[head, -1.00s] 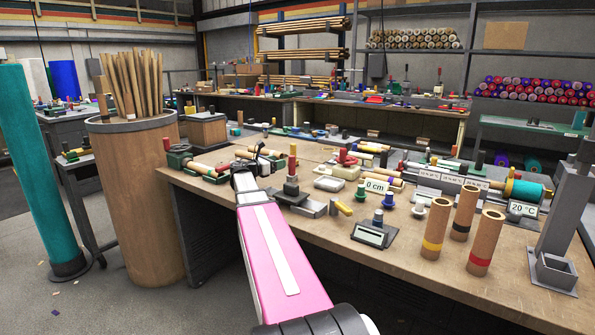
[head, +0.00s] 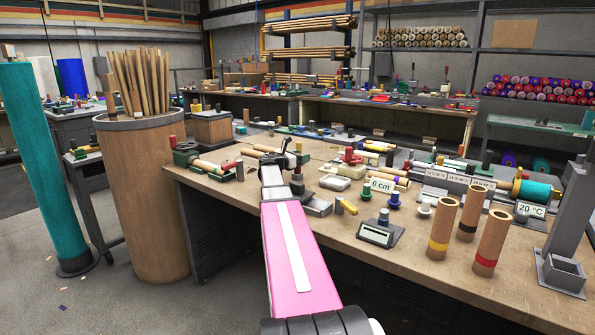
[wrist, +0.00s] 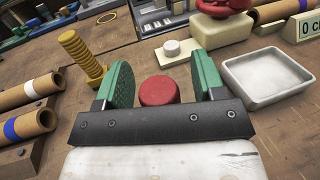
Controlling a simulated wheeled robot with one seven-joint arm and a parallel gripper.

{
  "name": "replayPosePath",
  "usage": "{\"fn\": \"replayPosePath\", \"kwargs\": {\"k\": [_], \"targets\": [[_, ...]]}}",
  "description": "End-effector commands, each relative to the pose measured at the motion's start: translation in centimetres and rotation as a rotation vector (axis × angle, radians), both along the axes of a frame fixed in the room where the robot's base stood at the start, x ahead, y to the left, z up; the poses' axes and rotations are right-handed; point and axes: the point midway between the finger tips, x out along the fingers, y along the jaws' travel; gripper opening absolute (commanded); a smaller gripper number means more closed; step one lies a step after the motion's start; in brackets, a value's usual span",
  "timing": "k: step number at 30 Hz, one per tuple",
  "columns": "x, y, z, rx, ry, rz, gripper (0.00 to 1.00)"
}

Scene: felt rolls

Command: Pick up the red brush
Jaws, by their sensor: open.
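The red, round-topped part (wrist: 160,90), which looks like the end of the red brush's handle, stands between the fingers of my gripper (wrist: 158,88) in the wrist view. The two green finger pads are apart, one on each side of it, with a visible gap on each side. The lower part of the brush is hidden behind the dark gripper bar, so I cannot see bristles. In the head view my gripper (head: 288,154) is over the near left part of the workbench (head: 400,262), and it and my arm largely cover the brush.
In the wrist view a metal tray (wrist: 268,80) lies close right of the fingers. A yellow ribbed post (wrist: 82,55) stands left, and a cream block with a red top (wrist: 222,28) behind. Banded brown rolls (wrist: 25,128) lie at left.

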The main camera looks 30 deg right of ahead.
Motion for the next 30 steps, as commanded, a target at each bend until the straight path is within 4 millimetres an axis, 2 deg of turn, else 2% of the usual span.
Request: {"fn": "replayPosePath", "kwargs": {"k": [3, 4, 6, 9, 11, 12, 22, 26, 30], "targets": [[0.0, 0.0, 0.0, 0.000, 0.000, 0.000, 0.63], [0.0, 0.0, 0.0, 0.000, 0.000, 0.000, 0.59], [0.0, 0.1, 0.0, 0.000, 0.000, 0.000, 0.37], [0.0, 0.1, 0.0, 0.000, 0.000, 0.000, 0.09], [0.0, 0.1, 0.0, 0.000, 0.000, 0.000, 0.09], [0.0, 0.1, 0.0, 0.000, 0.000, 0.000, 0.05], [0.0, 0.1, 0.5, -0.001, -0.001, 0.000, 0.05], [0.0, 0.1, 1.6, -0.002, -0.002, 0.000, 0.05], [0.0, 0.1, 3.6, -0.001, -0.003, 0.000, 0.05]]}}
